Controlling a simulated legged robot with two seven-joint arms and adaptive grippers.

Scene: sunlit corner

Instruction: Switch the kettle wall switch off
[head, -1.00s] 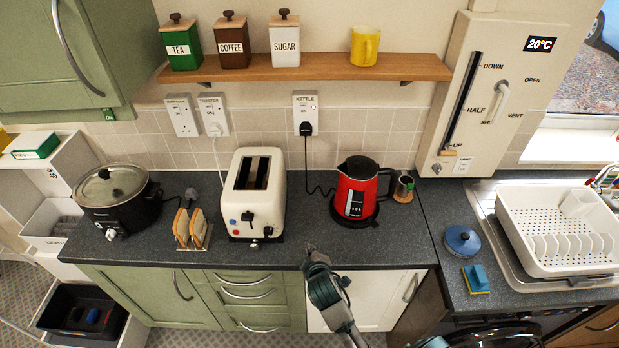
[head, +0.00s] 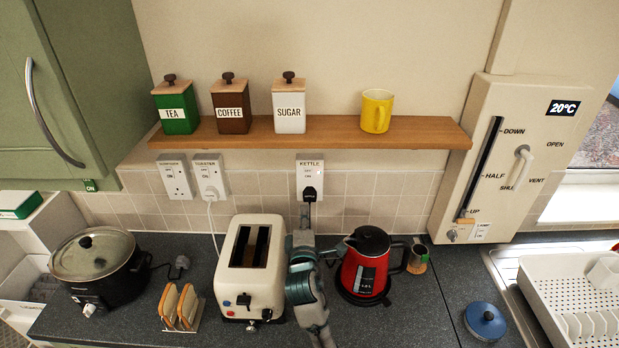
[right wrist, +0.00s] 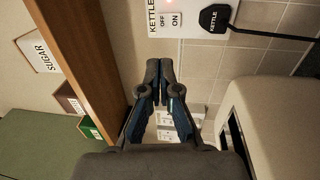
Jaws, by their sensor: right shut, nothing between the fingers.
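The kettle wall switch (head: 309,174) is a white plate labelled KETTLE with OFF and ON marks, under the shelf. In the right wrist view the plate (right wrist: 165,22) is cut off by the top edge; a small red glow shows there. I cannot tell the rocker's position. A black plug (head: 310,194) sits in its lower part. My right gripper (head: 304,217) is shut and empty, below the plug in the head view. In the right wrist view its closed fingertips (right wrist: 160,70) appear apart from the plate. My left gripper is not in view.
The wooden shelf (head: 330,131) with canisters and a yellow mug (head: 377,111) overhangs the switches. The toaster (head: 249,270) stands left of my right arm and the red kettle (head: 366,264) right of it. Two more sockets, one labelled TOASTER (head: 210,177), are to the left.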

